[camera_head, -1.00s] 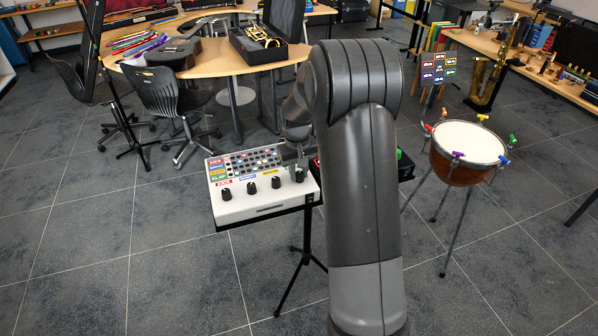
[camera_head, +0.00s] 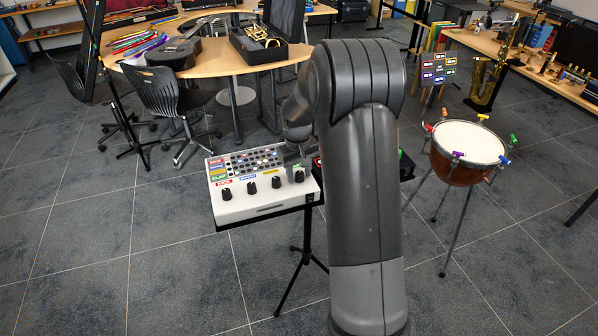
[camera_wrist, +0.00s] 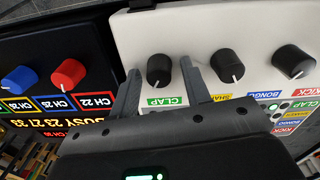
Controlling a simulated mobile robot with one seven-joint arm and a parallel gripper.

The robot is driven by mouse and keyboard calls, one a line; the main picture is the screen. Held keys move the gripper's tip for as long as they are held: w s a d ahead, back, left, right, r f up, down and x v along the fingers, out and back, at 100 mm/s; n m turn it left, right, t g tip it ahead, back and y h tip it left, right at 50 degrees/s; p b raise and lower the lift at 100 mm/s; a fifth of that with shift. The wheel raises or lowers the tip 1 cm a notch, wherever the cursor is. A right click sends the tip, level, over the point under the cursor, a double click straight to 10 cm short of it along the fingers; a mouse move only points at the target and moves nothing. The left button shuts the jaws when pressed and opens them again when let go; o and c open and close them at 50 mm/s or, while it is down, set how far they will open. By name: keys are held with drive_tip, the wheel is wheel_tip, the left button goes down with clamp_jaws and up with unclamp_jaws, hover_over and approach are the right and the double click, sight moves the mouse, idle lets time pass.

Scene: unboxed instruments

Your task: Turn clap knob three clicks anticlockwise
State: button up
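The drum machine (camera_head: 262,205) is a white box with a row of black knobs along its front and a grid of small lit buttons behind them. The clap knob (camera_wrist: 159,70) is black with a white pointer line, above a green CLAP label (camera_wrist: 164,101) in the wrist view. In the head view it is the rightmost knob (camera_head: 299,176). My gripper (camera_wrist: 159,76) is open, with one finger on each side of the clap knob and a visible gap to it on both sides. In the head view my arm hides part of the gripper.
The shaker knob (camera_wrist: 227,65) stands close beside one finger, with another black knob (camera_wrist: 294,62) beyond. A dark unit with a red knob (camera_wrist: 68,73) and a blue knob (camera_wrist: 19,79) adjoins the white box. A kettledrum (camera_head: 468,148) stands to the right.

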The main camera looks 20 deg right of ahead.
sight(298, 173)
wheel_tip(298, 173, up, 11)
drive_tip(key=shift+a+f, duration=0.1)
drive_tip(key=shift+a, duration=0.05)
idle(0.5)
idle(0.4)
drive_tip(key=s+a+r+t, duration=0.1)
drive_tip(key=s+a+r, duration=0.2)
drive_tip(key=s+r, duration=0.3)
drive_tip(key=s+a+r+t, duration=0.2)
drive_tip(key=s+r, duration=0.3)
drive_tip(key=s, duration=0.3)
drive_tip(key=s+a+t, duration=0.1)
drive_tip(key=s, duration=0.5)
drive_tip(key=s+a+m, duration=0.1)
drive_tip(key=s, duration=0.5)
drive_tip(key=s+a+t, duration=0.1)
drive_tip(key=s, duration=0.5)
drive_tip(key=shift+a+f+m+t, duration=0.15)
drive_tip(key=shift+a+m+t, duration=0.15)
drive_tip(key=shift+m, duration=0.1)
